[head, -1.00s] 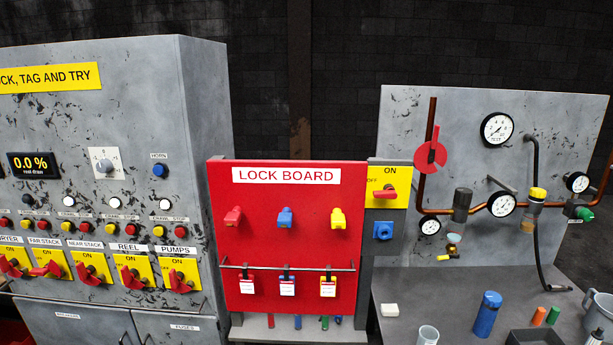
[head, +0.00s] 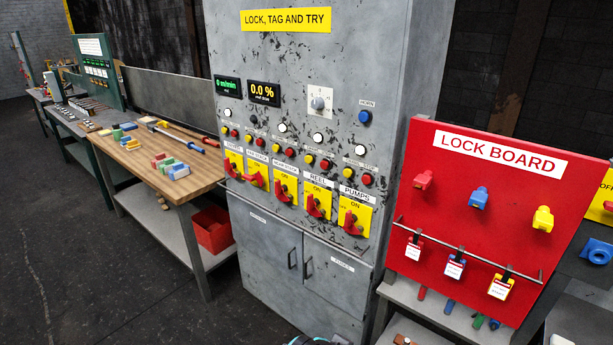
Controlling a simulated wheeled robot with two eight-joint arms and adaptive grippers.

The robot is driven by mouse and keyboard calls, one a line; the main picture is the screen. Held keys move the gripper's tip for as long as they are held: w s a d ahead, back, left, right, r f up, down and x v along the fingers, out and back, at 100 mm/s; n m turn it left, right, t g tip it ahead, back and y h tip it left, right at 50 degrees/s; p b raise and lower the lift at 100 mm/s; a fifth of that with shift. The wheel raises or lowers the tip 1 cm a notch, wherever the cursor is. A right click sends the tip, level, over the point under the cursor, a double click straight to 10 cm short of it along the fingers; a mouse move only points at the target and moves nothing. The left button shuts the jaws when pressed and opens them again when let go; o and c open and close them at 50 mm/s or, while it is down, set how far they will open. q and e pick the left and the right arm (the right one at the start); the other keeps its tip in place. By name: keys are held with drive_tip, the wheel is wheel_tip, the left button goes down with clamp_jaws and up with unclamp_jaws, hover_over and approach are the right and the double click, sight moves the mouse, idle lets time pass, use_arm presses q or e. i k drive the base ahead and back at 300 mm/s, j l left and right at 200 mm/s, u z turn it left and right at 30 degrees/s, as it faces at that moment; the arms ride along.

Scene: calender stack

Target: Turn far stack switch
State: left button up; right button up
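The far stack switch (head: 256,175) is the second from the left in the row of yellow-plated rotary switches on the grey control cabinet (head: 340,60). Its plate is yellow and its handle is red; the handle's exact angle is too small to tell. The dryer switch (head: 234,164) is on its left, and the near stack switch (head: 285,186) is on its right.
The reel switch (head: 318,201) and pumps switch (head: 354,216) continue the row. The red lock board (head: 500,200), with hanging tags, stands to the right. A wooden workbench (head: 165,185) with tools and blocks adjoins on the left. Open floor (head: 90,260) lies in front of it.

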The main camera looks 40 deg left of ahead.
sight(258, 178)
drive_tip(key=u, duration=1.6)
drive_tip(key=i+j, duration=0.2)
drive_tip(key=i, duration=0.25)
drive_tip(key=i+j, duration=0.15)
drive_tip(key=i, duration=0.3)
drive_tip(key=i+j, duration=0.15)
drive_tip(key=i, duration=0.3)
drive_tip(key=i+j, duration=0.2)
drive_tip(key=i, duration=0.3)
drive_tip(key=i+j, duration=0.2)
drive_tip(key=i, duration=0.25)
drive_tip(key=u, duration=0.05)
